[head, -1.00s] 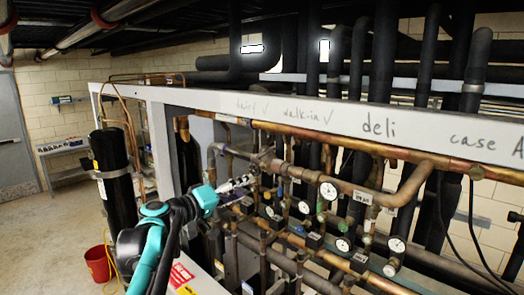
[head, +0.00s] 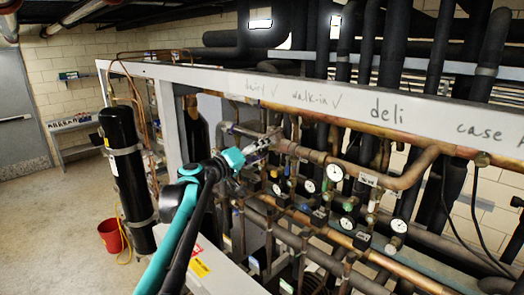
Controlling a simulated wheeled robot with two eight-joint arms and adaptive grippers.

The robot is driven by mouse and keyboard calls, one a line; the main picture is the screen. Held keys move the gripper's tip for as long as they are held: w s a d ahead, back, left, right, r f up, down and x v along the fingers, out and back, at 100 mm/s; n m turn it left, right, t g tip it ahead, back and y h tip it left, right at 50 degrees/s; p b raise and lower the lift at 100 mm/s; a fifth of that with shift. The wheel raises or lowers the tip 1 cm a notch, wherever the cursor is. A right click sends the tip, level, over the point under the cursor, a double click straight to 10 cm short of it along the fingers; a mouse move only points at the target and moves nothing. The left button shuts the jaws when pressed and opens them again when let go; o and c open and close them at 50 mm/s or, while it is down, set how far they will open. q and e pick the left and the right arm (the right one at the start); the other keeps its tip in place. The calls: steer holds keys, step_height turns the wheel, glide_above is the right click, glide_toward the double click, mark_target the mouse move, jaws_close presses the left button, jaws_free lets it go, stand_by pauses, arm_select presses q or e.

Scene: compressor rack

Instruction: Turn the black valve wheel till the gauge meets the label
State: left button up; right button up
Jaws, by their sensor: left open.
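My left gripper (head: 268,142) is open at the pipework, its fingers around or right beside the upper copper pipe; I cannot tell which. No black valve wheel can be made out clearly; the gripper and pipes may hide it. Round white-faced gauges stand on the pipes: one (head: 334,172) right of the gripper, one (head: 310,186) just below it, and one (head: 399,225) farther right. Their needles are too small to read. My right gripper is not in view.
A pale rack beam (head: 300,95) with handwriting crosses above the pipes. Dense copper and black pipes fill the rack. A black cylinder (head: 124,165) and a red bucket (head: 112,236) stand at the left.

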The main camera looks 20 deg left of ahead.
arm_select(q)
steer(key=shift+w+f, duration=0.1)
steer(key=shift+w, duration=0.15)
steer(key=c, duration=1.2)
steer(key=shift+o, duration=0.2)
steer(key=n, duration=0.3)
steer(key=shift+n+b, duration=0.3)
steer(key=shift+n, duration=1.8)
steer(key=o, duration=1.2)
steer(key=shift+c, duration=0.2)
steer(key=shift+s+a, duration=0.1)
